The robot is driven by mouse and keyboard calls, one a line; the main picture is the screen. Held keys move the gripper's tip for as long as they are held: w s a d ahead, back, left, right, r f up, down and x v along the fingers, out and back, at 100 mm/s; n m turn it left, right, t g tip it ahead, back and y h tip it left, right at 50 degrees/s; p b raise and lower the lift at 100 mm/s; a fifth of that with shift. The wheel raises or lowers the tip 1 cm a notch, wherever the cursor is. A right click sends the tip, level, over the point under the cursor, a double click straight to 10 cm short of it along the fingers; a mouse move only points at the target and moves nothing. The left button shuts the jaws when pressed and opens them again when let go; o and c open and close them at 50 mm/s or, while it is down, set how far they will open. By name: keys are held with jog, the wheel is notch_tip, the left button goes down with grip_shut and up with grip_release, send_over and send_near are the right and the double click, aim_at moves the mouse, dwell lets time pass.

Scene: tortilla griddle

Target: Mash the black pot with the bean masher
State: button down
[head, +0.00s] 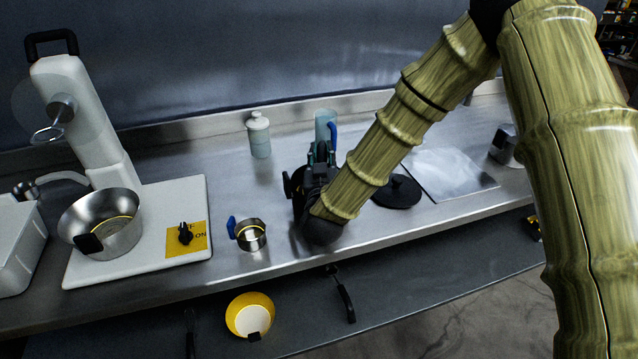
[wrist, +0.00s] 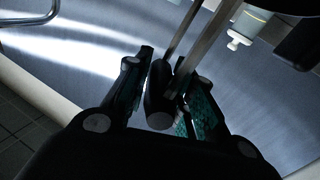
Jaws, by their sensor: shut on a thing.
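In the wrist view, my gripper (wrist: 164,88) is shut on the dark handle of the bean masher (wrist: 160,106). Thin metal rods run from that handle toward the top of the view, and the masher's head is out of view. In the head view, my gripper (head: 320,160) is over the counter, with the arm coming in from the right. The black pot (head: 297,192) seems to be the dark shape with a side handle, mostly hidden behind my gripper. I cannot tell whether the masher is inside it or touching it.
A flat black disc (head: 397,192) and a griddle plate (head: 450,172) lie to the right. A small steel pot (head: 250,236) with a blue handle stands at left, beside a white stand mixer (head: 85,125). A pale bottle (head: 259,136) and blue cup (head: 324,120) stand behind.

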jog(key=shift+r, duration=0.45)
jog(key=shift+w, duration=0.1)
jog(key=shift+w+d, duration=0.25)
jog(key=shift+w, duration=0.4)
jog(key=shift+w+r, duration=0.1)
jog(key=shift+r+p, duration=2.6)
jog(key=shift+r, duration=2.45)
